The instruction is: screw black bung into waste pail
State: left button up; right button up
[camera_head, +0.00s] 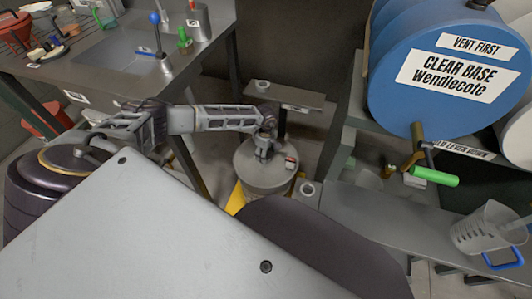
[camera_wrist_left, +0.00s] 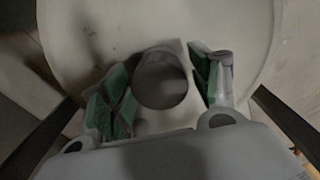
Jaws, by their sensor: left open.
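The waste pail (camera_head: 268,183) is a grey drum on the floor in the middle of the head view, on a yellow base. My left gripper (camera_head: 264,153) points down over its top. In the left wrist view the pale pail top (camera_wrist_left: 140,20) fills the background. A dark grey round piece (camera_wrist_left: 162,78), which looks like the black bung or its neck, sits on the top between my left gripper's green-padded fingers (camera_wrist_left: 165,92). The fingers are open, one on each side, with gaps visible. I cannot tell how deep the piece sits. My right gripper is not in view.
A blue drum (camera_head: 445,75) labelled "CLEAR BASE" lies at the right, with a green-handled tap (camera_head: 434,176) below it. A clear jug (camera_head: 488,228) stands on the right bench. A dark table (camera_head: 110,55) with tools is at the left. A small shelf (camera_head: 290,96) stands behind the pail.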

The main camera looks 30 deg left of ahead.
pick_arm(q)
jog(key=shift+n, duration=0.3)
jog(key=n+p, duration=0.3)
jog(key=n, duration=0.3)
jog(key=n+p, duration=0.2)
jog(key=n, duration=0.2)
jog(key=shift+s+n, duration=0.1)
jog(key=shift+n, duration=0.2)
jog(key=shift+n+p, duration=0.75)
jog(key=shift+n, duration=0.55)
jog(key=c, duration=1)
jog(key=shift+o, duration=0.2)
